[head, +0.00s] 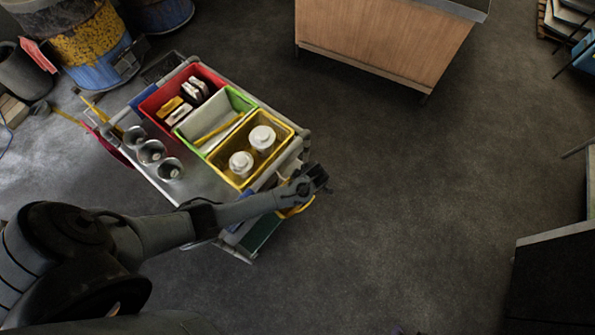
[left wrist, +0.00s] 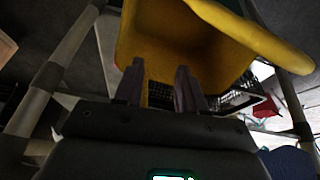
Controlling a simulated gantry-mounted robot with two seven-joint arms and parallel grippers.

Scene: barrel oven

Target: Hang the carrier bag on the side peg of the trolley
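The trolley (head: 205,181) stands left of centre in the head view, seen from above. My left arm reaches across its front to its right end. My left gripper (head: 320,177) is just off that end, small and dark. In the left wrist view its two fingers (left wrist: 158,88) stand apart with no object clearly between them. A large yellow open-topped thing (left wrist: 200,45) is beyond the fingertips. A yellow edge (head: 296,211) also shows below my arm in the head view. I cannot make out a carrier bag or the side peg for certain. My right gripper is out of view.
A wooden counter (head: 385,45) stands behind, barrels (head: 92,42) at upper left, a dark unit (head: 555,275) at lower right. Floor right of the trolley is clear.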

